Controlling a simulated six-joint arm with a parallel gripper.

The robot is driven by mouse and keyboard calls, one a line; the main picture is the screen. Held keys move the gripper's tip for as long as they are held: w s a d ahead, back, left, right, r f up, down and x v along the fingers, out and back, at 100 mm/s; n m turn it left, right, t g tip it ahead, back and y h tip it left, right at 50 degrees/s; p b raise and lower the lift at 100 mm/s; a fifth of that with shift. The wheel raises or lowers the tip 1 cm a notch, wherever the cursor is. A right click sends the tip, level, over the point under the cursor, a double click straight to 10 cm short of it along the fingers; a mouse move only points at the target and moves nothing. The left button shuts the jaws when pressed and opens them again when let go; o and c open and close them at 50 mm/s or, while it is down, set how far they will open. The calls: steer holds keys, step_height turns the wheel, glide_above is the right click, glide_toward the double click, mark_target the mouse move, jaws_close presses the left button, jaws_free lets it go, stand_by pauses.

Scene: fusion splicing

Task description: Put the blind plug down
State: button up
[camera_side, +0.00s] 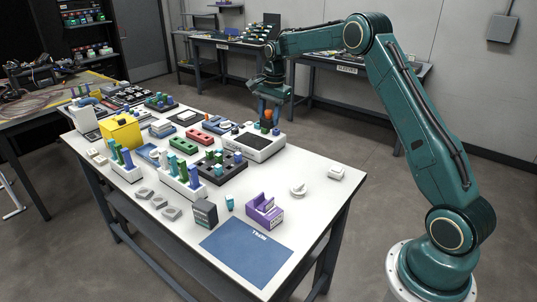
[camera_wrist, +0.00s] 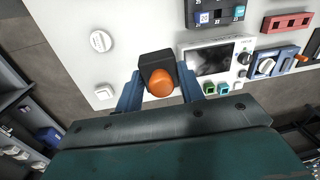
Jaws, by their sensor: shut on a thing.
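The blind plug (camera_wrist: 161,84) has a rounded orange end and a dark square block (camera_wrist: 154,61) beyond it in the wrist view. My gripper (camera_wrist: 160,88) is shut on it, one blue finger on each side.
Left of the instrument are a black block with coloured pegs (camera_side: 222,167) and red and green holders (camera_side: 184,145). A purple stand (camera_side: 264,210), a blue mat (camera_side: 246,250) and a round white knob (camera_side: 298,189) lie nearer. The table's right part is mostly clear.

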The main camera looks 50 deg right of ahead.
steer(key=a, duration=0.5)
steer(key=shift+m, duration=0.4)
steer(key=shift+w+a+f, duration=0.1)
steer(key=shift+w+f, duration=0.05)
steer(key=shift+f, duration=4.8)
steer(key=shift+w+a+f, duration=0.1)
steer(key=shift+w+f, duration=0.05)
steer(key=shift+f, duration=4.8)
steer(key=shift+f, duration=0.1)
steer(key=o, duration=1.2)
steer(key=shift+c, duration=0.2)
step_height(320, 180, up, 12)
steer(key=shift+s, duration=0.45)
